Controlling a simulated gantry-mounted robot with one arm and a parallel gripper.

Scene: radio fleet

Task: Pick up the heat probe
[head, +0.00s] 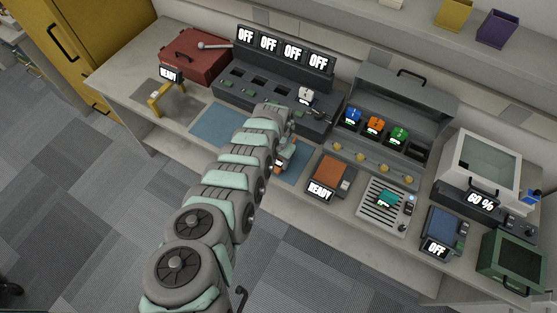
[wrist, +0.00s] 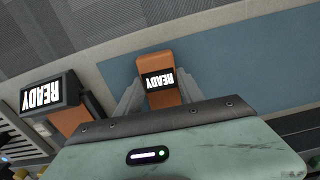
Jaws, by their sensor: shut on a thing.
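The heat probe appears to be the orange handheld device (wrist: 161,97) with a black READY display, in the middle of the wrist view. My gripper (wrist: 160,92) is shut on it, with one grey finger on each side. In the head view, my gripper (head: 287,156) is over the blue mat, and orange parts of the device show beside it. My arm hides much of it there. I cannot tell whether it touches the mat.
An orange-topped unit (head: 332,170) reading READY stands just right of the gripper. The blue mat (head: 218,126) lies below. A dark rack (head: 265,95) with OFF displays is behind. An open case (head: 400,105) with coloured devices and a vented plate (head: 373,218) are to the right.

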